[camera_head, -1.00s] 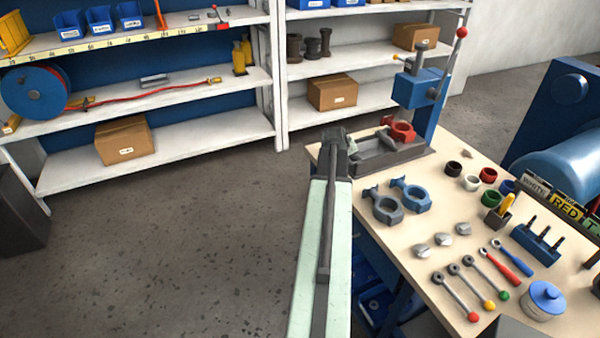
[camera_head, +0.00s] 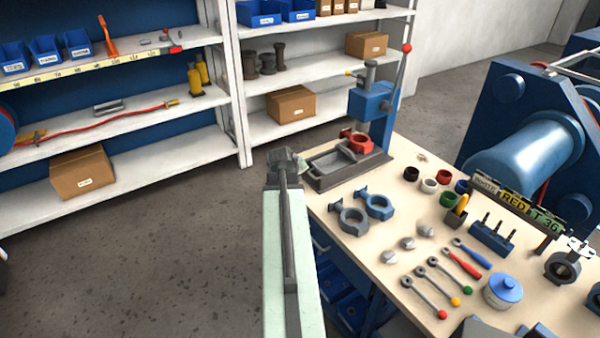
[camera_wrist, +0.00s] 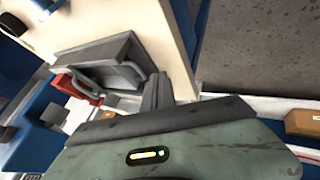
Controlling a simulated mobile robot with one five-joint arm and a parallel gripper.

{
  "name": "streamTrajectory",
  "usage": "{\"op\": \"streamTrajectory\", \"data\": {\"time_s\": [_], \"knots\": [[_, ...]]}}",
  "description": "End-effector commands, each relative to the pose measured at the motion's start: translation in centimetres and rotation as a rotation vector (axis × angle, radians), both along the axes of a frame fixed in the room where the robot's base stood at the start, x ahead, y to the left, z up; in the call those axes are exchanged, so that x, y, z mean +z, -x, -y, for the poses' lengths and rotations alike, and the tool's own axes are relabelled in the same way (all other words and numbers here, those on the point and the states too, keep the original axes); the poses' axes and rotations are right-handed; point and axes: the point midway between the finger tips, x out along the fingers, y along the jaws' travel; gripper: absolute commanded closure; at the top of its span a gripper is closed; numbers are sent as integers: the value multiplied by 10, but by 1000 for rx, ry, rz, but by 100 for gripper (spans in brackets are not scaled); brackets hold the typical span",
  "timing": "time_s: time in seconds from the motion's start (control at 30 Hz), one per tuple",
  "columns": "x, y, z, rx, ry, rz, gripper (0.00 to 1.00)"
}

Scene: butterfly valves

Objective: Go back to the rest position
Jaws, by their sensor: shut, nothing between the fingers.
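In the wrist view my gripper's dark fingers (camera_wrist: 158,90) are together with nothing held. A red valve body (camera_head: 357,138) sits in the press. It also shows as a red shape at the left of the wrist view (camera_wrist: 75,88). The fingertips are too small to make out in the head view.
On the bench are a grey valve body (camera_head: 354,219), a blue valve body (camera_head: 376,203), several coloured rings, discs, handles and a blue-lidded pot (camera_head: 502,290). White shelves (camera_head: 140,117) stand behind. The floor (camera_head: 150,270) left of the bench is clear.

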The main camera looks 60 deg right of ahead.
Motion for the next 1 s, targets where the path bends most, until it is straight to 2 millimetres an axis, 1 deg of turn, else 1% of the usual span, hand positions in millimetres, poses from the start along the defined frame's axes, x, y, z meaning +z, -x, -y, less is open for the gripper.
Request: {"op": "streamTrajectory", "data": {"time_s": [0.03,0.13,0.3,0.57,0.63,0.67,0.77,0.8,0.87,0.9,0.97,1.0], "knots": [[16,3,-9,0,-1,0,100],[24,4,-17,0,-2,1,100],[27,5,-23,0,-2,1,100],[26,5,-22,-1,-2,1,100],[26,-2,-26,11,-2,1,100],[26,-9,-30,23,-3,1,100],[28,-54,-61,103,-2,1,100],[28,-80,-80,151,-2,1,100],[30,-120,-116,230,-3,1,100],[30,-146,-141,283,-6,5,100],[30,-179,-183,357,-17,5,100],[28,-199,-212,406,-31,4,100]]}}
